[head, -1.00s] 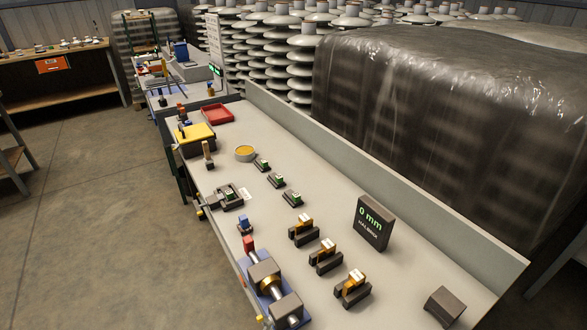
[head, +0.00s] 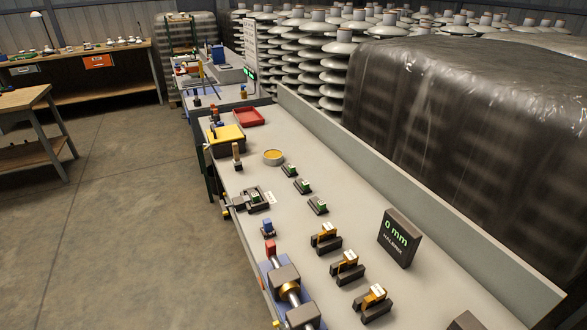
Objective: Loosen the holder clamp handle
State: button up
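My gripper is not in view. The long grey bench (head: 320,215) holds several fixtures. A small dark holder (head: 256,199) with a pale tag beside it and a grey piece at its left sits at the bench's left edge. At the bottom, a larger device (head: 287,290) has a blue base, grey blocks, a shiny shaft and a red block (head: 270,248) at its far end. A small blue-topped piece (head: 267,227) stands just beyond it. I cannot tell which of these parts is the holder clamp handle, or whether it is tight.
A yellow-topped box (head: 227,139) and red tray (head: 249,117) sit farther back. Open floor (head: 130,220) lies left; a wooden table (head: 25,100) stands beyond.

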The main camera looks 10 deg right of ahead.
aim_at(224, 208)
jog(key=l+u, duration=0.15)
jog(key=u, duration=1)
jog(key=i+j+u, duration=0.3)
jog(key=i, duration=0.3)
jog(key=i+u, duration=0.3)
jog(key=i, duration=0.25)
jog(key=i+z, duration=0.25)
jog(key=i, duration=0.25)
jog(key=i+j+z, duration=0.3)
jog(key=i, duration=0.15)
jog(key=i+j+z, duration=0.25)
jog(key=i, duration=0.2)
jog(key=l+z, duration=0.1)
jog(key=z, duration=1)
